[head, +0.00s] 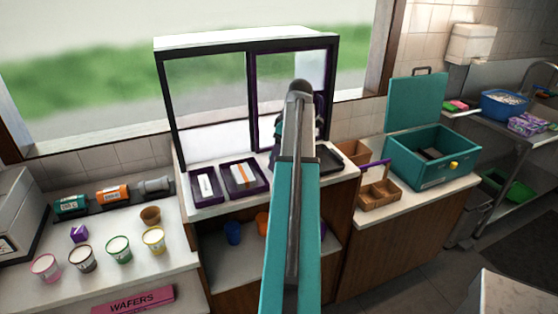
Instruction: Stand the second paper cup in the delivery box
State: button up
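The teal box (418,172), which looks like the delivery box, stands on the right counter with its lid (415,103) raised and a yellow clasp on its front. A dark object (431,153) shows inside it; I cannot tell what it is. Several small cups with coloured rims stand on the left counter, among them a pink one (45,268), a dark one (82,259), a green one (118,250) and a yellow one (153,240). I cannot tell which is the second paper cup. My arm rises through the middle; my gripper is mostly hidden behind it, near the window frame.
A brown divided carrier (380,196) with a purple handle stands left of the teal box. A dark tray (329,159) and two purple-edged trays lie on the middle counter. A brown cup (150,216) stands behind the coloured cups. A blue cup (233,232) is on the shelf below.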

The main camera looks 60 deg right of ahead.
jog(key=shift+w+f, duration=0.1)
jog(key=shift+f, duration=0.25)
dwell(0.3)
jog(key=c, duration=1.3)
jog(key=shift+r, duration=0.15)
jog(key=shift+r+b, duration=0.9)
jog(key=shift+r, duration=0.5)
jog(key=shift+s+a+r, duration=0.1)
jog(key=shift+s+r, duration=0.05)
jog(key=shift+s, duration=0.1)
jog(key=s+a+b, duration=0.1)
jog(key=s, duration=0.4)
jog(key=s+a+r+b, duration=0.1)
jog(key=s+a+b, duration=0.1)
jog(key=s, duration=0.2)
jog(key=s+a+b, duration=0.1)
jog(key=s+b, duration=0.1)
jog(key=s, duration=0.3)
jog(key=shift+s+a+r, duration=0.3)
jog(key=shift+s+a, duration=0.05)
jog(key=shift+a, duration=0.05)
